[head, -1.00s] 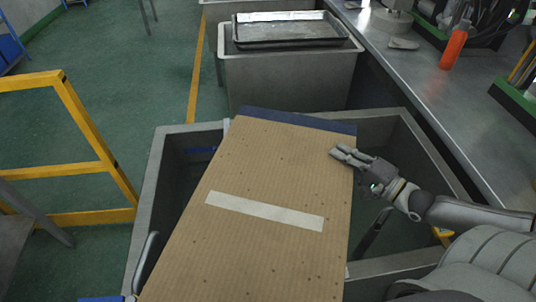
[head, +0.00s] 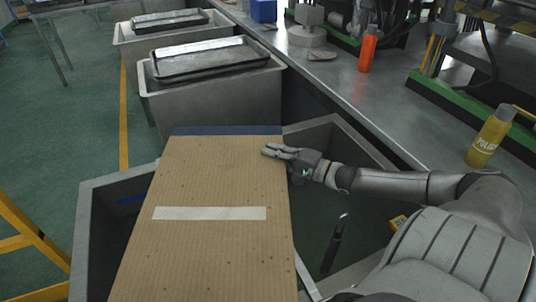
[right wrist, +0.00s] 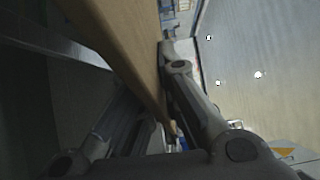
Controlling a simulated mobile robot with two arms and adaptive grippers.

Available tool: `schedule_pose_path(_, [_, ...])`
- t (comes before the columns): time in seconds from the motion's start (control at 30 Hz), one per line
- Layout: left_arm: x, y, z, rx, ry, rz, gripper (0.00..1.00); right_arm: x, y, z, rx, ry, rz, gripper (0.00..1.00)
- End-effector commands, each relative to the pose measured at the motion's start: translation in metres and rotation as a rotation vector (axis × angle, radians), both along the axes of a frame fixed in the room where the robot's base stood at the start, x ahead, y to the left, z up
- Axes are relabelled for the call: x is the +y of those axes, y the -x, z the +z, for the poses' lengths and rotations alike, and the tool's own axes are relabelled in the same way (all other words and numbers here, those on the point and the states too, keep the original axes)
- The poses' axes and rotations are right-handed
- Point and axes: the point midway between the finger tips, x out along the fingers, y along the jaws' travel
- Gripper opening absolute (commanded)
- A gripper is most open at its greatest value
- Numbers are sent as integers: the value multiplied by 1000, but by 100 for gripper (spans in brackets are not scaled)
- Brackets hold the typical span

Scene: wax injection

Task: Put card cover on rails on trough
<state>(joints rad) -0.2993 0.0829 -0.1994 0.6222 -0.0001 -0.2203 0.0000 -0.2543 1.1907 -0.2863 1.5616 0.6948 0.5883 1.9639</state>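The card cover (head: 200,250) is a tan corrugated sheet with small dark spots and a pale tape strip. It lies across the grey trough (head: 88,235), with open gaps at the left and right. A dark blue strip (head: 225,130) shows along its far end. My right gripper (head: 268,150) is at the card's far right edge. In the right wrist view, the card (right wrist: 130,45) runs between the fingers of my right gripper (right wrist: 165,115), which look closed on its edge. The near end of the card is cut off. Whether it rests on the rails is hidden. My left gripper is out of view.
Another grey trough (head: 205,110) with a metal tray (head: 205,60) stands beyond. A steel bench (head: 375,125) runs along the right, with an orange bottle (head: 367,50) and a yellow bottle (head: 490,138). A yellow railing (head: 30,235) stands at left.

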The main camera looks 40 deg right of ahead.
Motion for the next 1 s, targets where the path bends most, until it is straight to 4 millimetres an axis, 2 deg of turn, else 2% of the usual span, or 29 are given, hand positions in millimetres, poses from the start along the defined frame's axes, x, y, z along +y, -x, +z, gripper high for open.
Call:
schedule_pose_path(0.07, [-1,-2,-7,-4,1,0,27,-6,-10,-5,-6,6,-3,0])
schedule_pose_path(0.47, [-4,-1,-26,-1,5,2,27,-23,-40,-50,-5,7,-3,0])
schedule_pose_path(0.77, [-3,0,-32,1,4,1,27,-29,-51,-64,-4,4,-2,0])
schedule_pose_path(0.9, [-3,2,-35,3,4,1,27,-29,-50,-86,-1,3,-3,0])
schedule_pose_path(1.0, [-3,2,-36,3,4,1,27,-29,-50,-92,-1,3,-2,0])
